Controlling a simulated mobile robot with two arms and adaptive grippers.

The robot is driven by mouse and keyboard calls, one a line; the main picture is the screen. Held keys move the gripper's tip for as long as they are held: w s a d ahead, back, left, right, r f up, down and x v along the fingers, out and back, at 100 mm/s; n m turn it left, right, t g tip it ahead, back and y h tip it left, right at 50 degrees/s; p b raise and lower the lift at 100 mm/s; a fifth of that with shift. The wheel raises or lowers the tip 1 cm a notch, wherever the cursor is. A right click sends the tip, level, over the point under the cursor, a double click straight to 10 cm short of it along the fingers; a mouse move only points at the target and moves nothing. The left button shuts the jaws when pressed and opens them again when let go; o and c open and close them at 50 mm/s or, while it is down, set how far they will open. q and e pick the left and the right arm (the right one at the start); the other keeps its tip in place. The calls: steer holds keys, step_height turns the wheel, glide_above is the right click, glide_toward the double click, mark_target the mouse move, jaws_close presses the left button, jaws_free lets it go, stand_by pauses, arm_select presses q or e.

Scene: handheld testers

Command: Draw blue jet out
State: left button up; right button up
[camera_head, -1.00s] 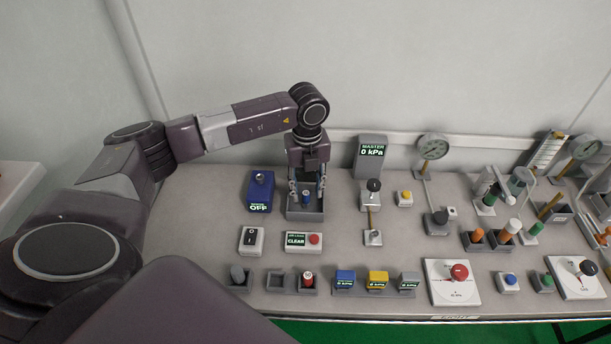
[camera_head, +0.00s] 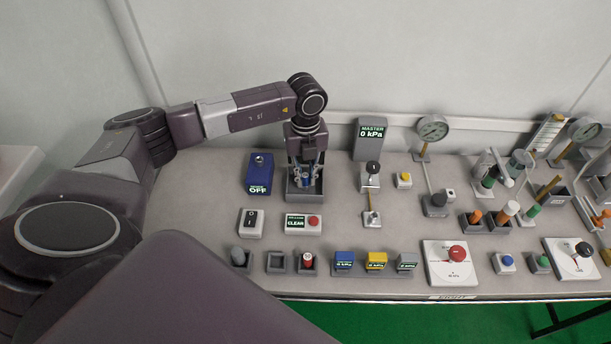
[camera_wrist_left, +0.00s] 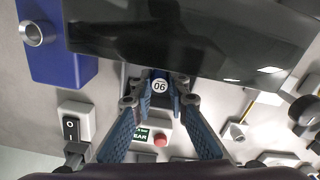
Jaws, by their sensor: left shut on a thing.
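The blue jet (camera_head: 305,182) is a small blue cylinder at the grey open holder (camera_head: 304,197) at the back left of the bench. In the left wrist view its pale round end (camera_wrist_left: 160,86) bears dark digits and faces the camera. My left gripper (camera_head: 305,177) reaches down over the holder, its blue fingers shut on the jet from both sides. The jet looks upright; whether its lower end is still seated is hidden. My right gripper is not in view.
A blue box (camera_head: 258,174) reading OFF stands just left of the holder. A rocker switch (camera_head: 251,222) and a CLEAR box with a red button (camera_head: 304,223) lie in front. A lever stand (camera_head: 371,178) and the MASTER display (camera_head: 370,138) stand to the right.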

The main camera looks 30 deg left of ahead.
mark_target(306, 176)
arm_select(q)
steer(key=shift+r, duration=0.1)
jaws_close()
steer(key=shift+r+p, duration=0.9)
steer(key=shift+r, duration=0.25)
steer(key=shift+r+p, duration=0.95)
steer(key=shift+r, duration=0.4)
